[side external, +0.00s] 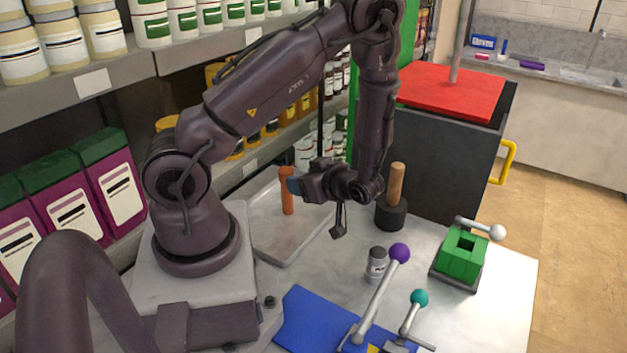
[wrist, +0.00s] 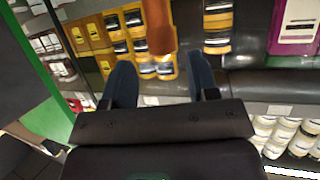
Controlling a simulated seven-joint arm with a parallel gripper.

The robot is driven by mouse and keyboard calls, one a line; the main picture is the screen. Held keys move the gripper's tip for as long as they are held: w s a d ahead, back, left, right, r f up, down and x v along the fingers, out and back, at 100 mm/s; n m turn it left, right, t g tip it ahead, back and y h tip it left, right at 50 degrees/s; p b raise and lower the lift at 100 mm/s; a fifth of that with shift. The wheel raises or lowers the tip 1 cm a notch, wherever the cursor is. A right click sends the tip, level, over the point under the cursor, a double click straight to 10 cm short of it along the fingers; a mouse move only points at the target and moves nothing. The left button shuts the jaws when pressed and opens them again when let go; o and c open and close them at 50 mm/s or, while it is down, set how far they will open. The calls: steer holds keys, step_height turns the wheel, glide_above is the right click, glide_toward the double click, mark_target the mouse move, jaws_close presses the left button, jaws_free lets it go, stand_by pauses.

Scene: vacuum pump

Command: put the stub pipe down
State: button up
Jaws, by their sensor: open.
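The stub pipe is most likely the orange-brown upright cylinder (side external: 287,194) at the tray (side external: 262,246). It appears to stand upright on the tray, though its contact at the bottom is hard to make out. My gripper (side external: 295,185) is level beside the pipe's upper part, with its blue fingertips close to it. In the wrist view, the pipe (wrist: 160,28) shows ahead between the two spread fingers (wrist: 161,65), with a gap on each side. The gripper is open. I cannot tell whether the pipe is fully between the fingertips or just beyond them.
A black base with a wooden handle (side external: 396,185) stands right of my gripper. A grey can (side external: 376,262), a purple-knobbed lever (side external: 399,253), a teal-knobbed lever (side external: 419,298) and a green block (side external: 461,257) are nearer the front. Shelves (side external: 195,56) of jars rise behind the tray.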

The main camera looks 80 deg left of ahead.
steer(key=w+d+r+m+t+h, duration=0.2)
steer(key=w+d+r+m+t, duration=0.15)
steer(key=w+t, duration=0.35)
steer(key=w+d+r+m+t+h, duration=0.25)
steer(key=w+r+t, duration=0.2)
steer(key=w, duration=0.35)
steer(key=w+d+r+m+t+h, duration=0.3)
steer(key=d+r+m+t+h, duration=0.2)
steer(key=d+r, duration=0.3)
steer(key=s+d+r+m+g+h, duration=0.1)
steer(key=s+d+r+m+h, duration=0.4)
steer(key=s+d+r+m, duration=0.35)
steer(key=s+a+m+g+y, duration=0.2)
steer(key=s+a+m+g, duration=0.1)
steer(key=s, duration=0.7)
steer(key=shift+m+y, duration=0.35)
steer(key=shift+m, duration=0.4)
steer(key=shift+s+f, duration=0.1)
